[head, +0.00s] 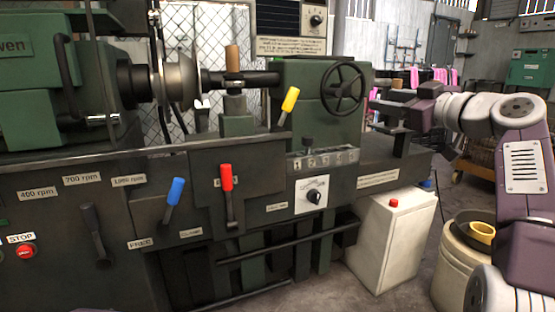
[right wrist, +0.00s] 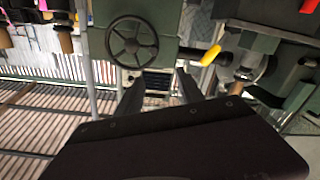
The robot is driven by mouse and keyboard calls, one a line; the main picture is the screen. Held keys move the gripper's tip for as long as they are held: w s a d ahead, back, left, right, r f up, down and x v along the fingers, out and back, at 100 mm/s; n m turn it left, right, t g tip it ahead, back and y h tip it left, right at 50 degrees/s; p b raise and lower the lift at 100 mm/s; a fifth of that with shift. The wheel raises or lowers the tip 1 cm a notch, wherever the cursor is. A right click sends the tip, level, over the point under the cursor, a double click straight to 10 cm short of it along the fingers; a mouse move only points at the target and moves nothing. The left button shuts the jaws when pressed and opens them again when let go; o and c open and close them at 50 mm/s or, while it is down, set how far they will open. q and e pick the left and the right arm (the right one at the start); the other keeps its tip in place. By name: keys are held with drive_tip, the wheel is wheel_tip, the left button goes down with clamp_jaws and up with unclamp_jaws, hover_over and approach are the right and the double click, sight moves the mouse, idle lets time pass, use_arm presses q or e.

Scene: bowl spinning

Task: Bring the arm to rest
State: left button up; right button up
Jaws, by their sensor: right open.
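My right gripper (head: 376,100) is at the end of my right arm, to the right of the lathe's handwheel (head: 342,88), empty and apart from it. In the right wrist view its two fingers (right wrist: 160,90) are spread, with nothing between them. The handwheel (right wrist: 132,42) shows beyond them. A shiny metal bowl or disc (head: 180,80) sits on the lathe between the headstock (head: 60,90) and the tailstock (head: 305,100). My left gripper is out of the head view.
The lathe has a yellow lever (head: 290,100), a red lever (head: 226,178) and a blue lever (head: 175,191). A white cabinet (head: 390,240) and a bin (head: 458,262) with a yellow ring-shaped thing (head: 482,232) stand below my right arm.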

drive_tip(key=a+r+n+g+y+p, duration=0.15)
drive_tip(key=a+r+p, duration=0.25)
drive_tip(key=a+p, duration=0.4)
drive_tip(key=s+a+f+m+g+h+p, duration=0.1)
drive_tip(key=a+f+m+g+h+p, duration=0.2)
drive_tip(key=f, duration=0.5)
drive_tip(key=s+a+f+m+g+p, duration=0.15)
drive_tip(key=a+f+g+p, duration=0.3)
drive_tip(key=f, duration=0.45)
drive_tip(key=s+d+f+m+g+h+p, duration=0.2)
drive_tip(key=s+d+f+m+g+h, duration=0.15)
drive_tip(key=s+f, duration=0.95)
drive_tip(key=s+d+f+m+g+h+p, duration=0.1)
drive_tip(key=s+d+f+m+g+h, duration=0.2)
drive_tip(key=s+f, duration=1)
wheel_tip(320, 180, up, 39)
drive_tip(key=d+p, duration=0.1)
drive_tip(key=p, duration=3.7)
drive_tip(key=shift+w+d+y, duration=0.2)
drive_tip(key=shift+w+y, duration=0.05)
drive_tip(key=shift+y, duration=0.15)
